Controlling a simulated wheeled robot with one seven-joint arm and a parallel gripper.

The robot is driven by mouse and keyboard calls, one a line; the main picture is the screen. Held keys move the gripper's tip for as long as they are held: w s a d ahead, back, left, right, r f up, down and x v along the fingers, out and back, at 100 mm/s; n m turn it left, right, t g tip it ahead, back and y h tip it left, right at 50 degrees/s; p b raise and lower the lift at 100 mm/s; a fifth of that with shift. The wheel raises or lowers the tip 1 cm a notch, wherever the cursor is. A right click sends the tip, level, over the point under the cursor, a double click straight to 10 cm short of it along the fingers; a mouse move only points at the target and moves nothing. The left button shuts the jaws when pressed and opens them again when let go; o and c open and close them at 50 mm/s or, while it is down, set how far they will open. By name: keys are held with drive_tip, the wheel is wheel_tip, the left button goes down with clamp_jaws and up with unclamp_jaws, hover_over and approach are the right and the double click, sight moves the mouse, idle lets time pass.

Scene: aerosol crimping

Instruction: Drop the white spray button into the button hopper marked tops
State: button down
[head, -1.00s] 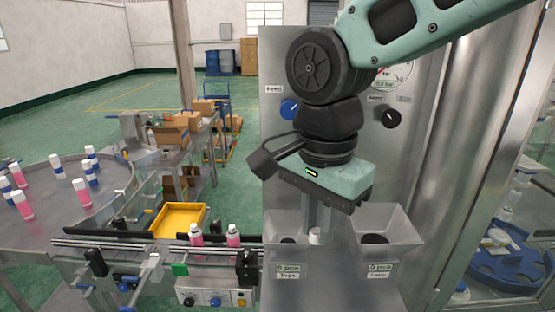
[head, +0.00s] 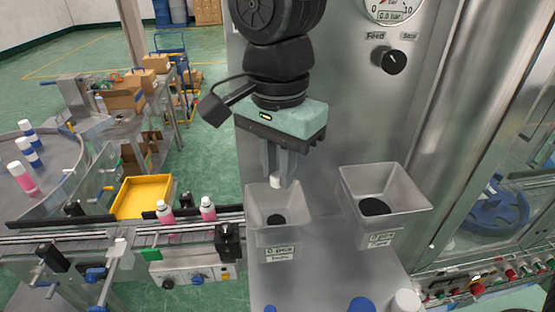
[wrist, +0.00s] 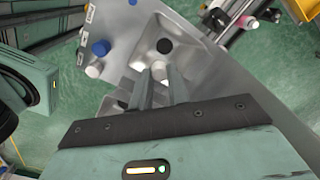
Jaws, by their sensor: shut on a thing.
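My gripper (head: 276,178) points down and is shut on the small white spray button (head: 275,183), which sits at its fingertips. In the wrist view the button (wrist: 158,71) shows between the two fingers. In the head view the button overlaps the back rim of the left grey hopper (head: 262,203), above its dark opening; its exact height and depth are hard to tell. This hopper's front label is blurred; its lower line may read tops. The right grey hopper (head: 408,197) also has a dark opening, and its label is unreadable.
A steel panel with a black knob (head: 391,61) and a gauge (head: 391,8) stands behind the hoppers. A conveyor with pink bottles (head: 208,208) and a yellow tray (head: 130,198) are at left. Blue and white round tops (head: 361,305) show at the bottom edge.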

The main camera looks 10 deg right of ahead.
sight(278, 192)
drive_tip(key=shift+f+b, duration=1.7)
drive_tip(key=shift+f, duration=0.9)
drive_tip(key=c, duration=1.3)
unclamp_jaws()
drive_tip(key=shift+r, duration=0.2)
drive_tip(key=shift+s+a+r+p, duration=0.1)
drive_tip(key=shift+s+r+p, duration=0.35)
drive_tip(key=shift+s, duration=1.05)
drive_tip(key=shift+s+d+r+p, duration=0.1)
drive_tip(key=shift+s+r, duration=0.7)
drive_tip(key=shift+s, duration=0.75)
drive_tip(key=shift+s+a+r+p, duration=0.1)
drive_tip(key=shift+s+r+p, duration=0.35)
drive_tip(key=shift+s, duration=1.05)
drive_tip(key=shift+r, duration=0.15)
